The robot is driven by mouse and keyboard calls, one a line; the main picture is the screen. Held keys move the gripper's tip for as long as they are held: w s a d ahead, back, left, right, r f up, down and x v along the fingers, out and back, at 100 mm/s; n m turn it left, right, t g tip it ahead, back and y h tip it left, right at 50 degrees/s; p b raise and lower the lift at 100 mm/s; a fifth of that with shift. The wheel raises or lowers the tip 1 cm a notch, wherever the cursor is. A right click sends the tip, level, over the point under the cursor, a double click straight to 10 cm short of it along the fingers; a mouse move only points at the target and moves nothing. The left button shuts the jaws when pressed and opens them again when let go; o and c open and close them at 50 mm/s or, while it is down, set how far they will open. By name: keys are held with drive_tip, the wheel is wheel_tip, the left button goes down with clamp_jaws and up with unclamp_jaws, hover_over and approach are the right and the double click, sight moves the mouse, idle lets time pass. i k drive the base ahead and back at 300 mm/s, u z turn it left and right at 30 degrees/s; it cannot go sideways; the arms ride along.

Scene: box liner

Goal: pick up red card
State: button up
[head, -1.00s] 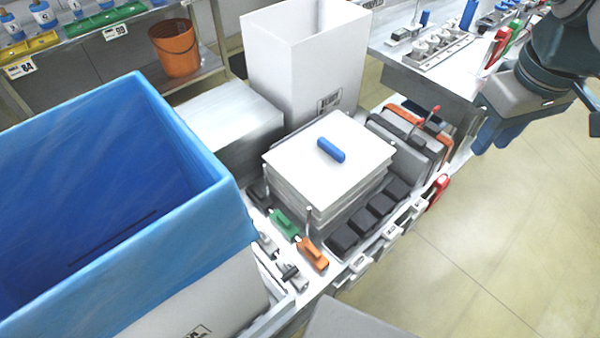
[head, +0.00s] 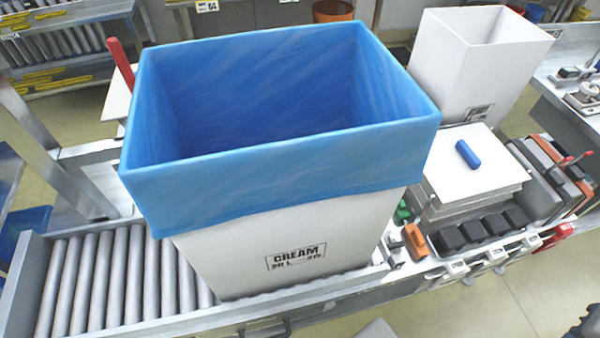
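A flat red piece (head: 556,235), which looks like the red card, hangs at the front right end of the bench, past the white tags. It is small here and its print cannot be read. A second red upright strip (head: 121,64) stands behind the left rim of the blue-lined box. I cannot tell whether it is a card or a handle.
A white CREAM box (head: 290,255) with a blue liner (head: 290,170) folded over its rim stands on the roller conveyor (head: 110,280). A stack of white sheets (head: 470,180) bears a blue cylinder (head: 467,154). An empty white box (head: 475,70) stands behind.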

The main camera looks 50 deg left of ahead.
sight(564, 230)
drive_tip(key=z, duration=1.45)
drive_tip(key=i, duration=0.7)
drive_tip(key=u, duration=4.45)
drive_tip(key=i, duration=0.5)
drive_tip(key=u, duration=0.05)
drive_tip(key=k, duration=0.5)
drive_tip(key=u, duration=0.45)
